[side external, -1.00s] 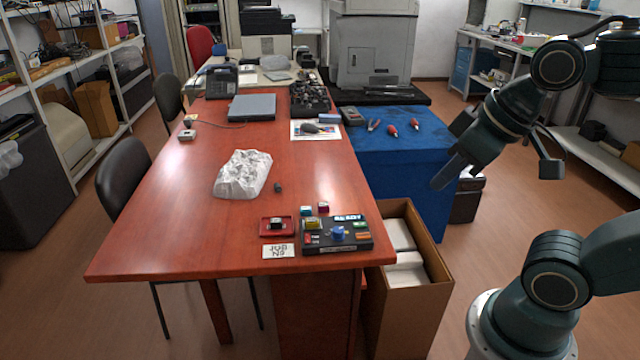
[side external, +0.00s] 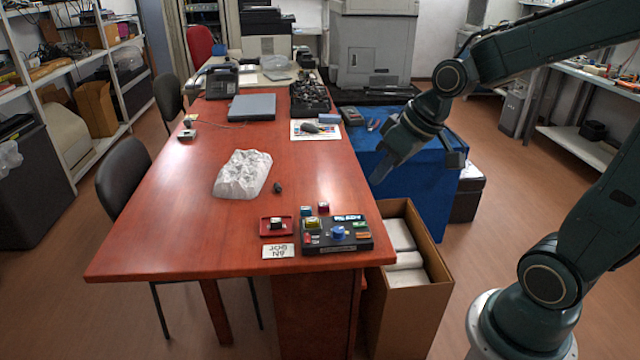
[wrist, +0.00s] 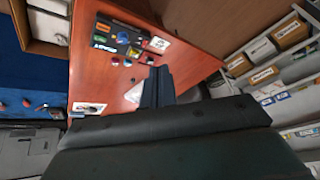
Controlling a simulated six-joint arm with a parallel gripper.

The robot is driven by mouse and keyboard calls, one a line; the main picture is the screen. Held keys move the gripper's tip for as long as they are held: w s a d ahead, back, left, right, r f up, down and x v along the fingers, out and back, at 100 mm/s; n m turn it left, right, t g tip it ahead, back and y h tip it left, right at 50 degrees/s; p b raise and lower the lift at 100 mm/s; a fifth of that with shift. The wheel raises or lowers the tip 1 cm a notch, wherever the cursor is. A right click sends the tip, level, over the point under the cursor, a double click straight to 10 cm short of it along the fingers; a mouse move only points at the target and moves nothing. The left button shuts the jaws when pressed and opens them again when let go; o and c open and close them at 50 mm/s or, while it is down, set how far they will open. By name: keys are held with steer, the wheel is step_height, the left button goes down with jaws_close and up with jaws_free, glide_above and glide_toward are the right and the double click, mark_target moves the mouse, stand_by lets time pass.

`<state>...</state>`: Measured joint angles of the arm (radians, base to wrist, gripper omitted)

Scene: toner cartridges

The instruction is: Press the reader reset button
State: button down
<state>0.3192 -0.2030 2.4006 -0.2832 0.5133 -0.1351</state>
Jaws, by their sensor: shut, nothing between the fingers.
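The reader is a black box (side external: 322,246) at the table's near right corner, with a blue knob (side external: 338,233), a lettered display (side external: 348,218) and small coloured keys on its right side (side external: 362,230). I cannot tell which key is the reset button. A yellow-topped cartridge (side external: 313,223) sits on its left part. The reader also shows in the wrist view (wrist: 122,38), beyond my fingers. My gripper (side external: 376,181) is shut and empty, above the blue-covered surface beside the table's right edge. It is well apart from the reader, up and right of it in the side view.
A crumpled clear bag (side external: 242,174) lies mid-table. An open carton (side external: 418,310) stands at the right.

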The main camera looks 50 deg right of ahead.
steer(key=w+d+f+m+t+y, duration=0.1)
steer(key=w+d+f+m+y, duration=0.1)
steer(key=w+d+f, duration=0.6)
steer(key=m+t, duration=0.2)
steer(key=m, duration=0.1)
glide_above(367, 236)
step_height(367, 236, down, 10)
steer(key=shift+f, duration=0.15)
steer(key=shift+f, duration=4.2)
steer(key=shift+f, duration=0.85)
steer(key=shift+r, duration=0.1)
stand_by(0.5)
steer(key=shift+r, duration=0.75)
